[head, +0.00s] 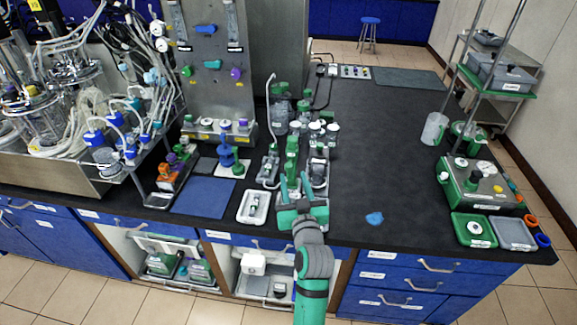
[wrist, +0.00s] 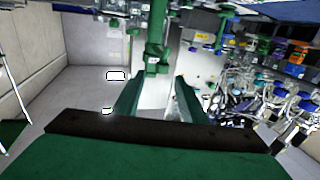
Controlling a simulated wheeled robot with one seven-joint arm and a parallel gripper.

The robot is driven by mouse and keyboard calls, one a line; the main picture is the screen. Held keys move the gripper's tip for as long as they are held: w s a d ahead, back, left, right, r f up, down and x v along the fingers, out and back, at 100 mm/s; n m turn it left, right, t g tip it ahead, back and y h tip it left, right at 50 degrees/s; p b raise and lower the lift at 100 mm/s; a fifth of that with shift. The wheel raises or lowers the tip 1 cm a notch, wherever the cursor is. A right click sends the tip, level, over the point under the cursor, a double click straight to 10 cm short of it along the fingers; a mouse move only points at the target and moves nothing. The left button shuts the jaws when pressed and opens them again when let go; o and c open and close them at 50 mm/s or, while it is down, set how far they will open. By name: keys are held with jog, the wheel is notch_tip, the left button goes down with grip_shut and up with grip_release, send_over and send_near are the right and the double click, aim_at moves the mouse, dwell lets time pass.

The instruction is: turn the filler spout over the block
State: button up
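My gripper (head: 294,184) is over the front middle of the dark bench in the head view, its two green fingers apart. In the wrist view the gripper (wrist: 158,98) is open, with nothing visibly held. A green upright part (wrist: 155,45), probably the filler spout, stands beyond the gap between the fingers; I cannot tell if they touch it. In the head view a green upright (head: 292,150) stands just behind the gripper. A grey and white unit (head: 318,172) sits beside it, partly hidden by the gripper. I cannot tell which part is the block.
A white tray (head: 254,207) lies left of the gripper, near a blue mat (head: 205,197). A steel panel with coloured knobs (head: 213,65) and glass vessels with tubing stand to the left. A blue patch (head: 375,218) lies right on mostly clear bench. A green device (head: 482,187) stands far right.

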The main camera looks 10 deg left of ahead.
aim_at(290, 168)
jog(key=x, duration=0.7)
jog(key=shift+a, duration=0.2)
jog(key=shift+w+f, duration=0.1)
grip_shut()
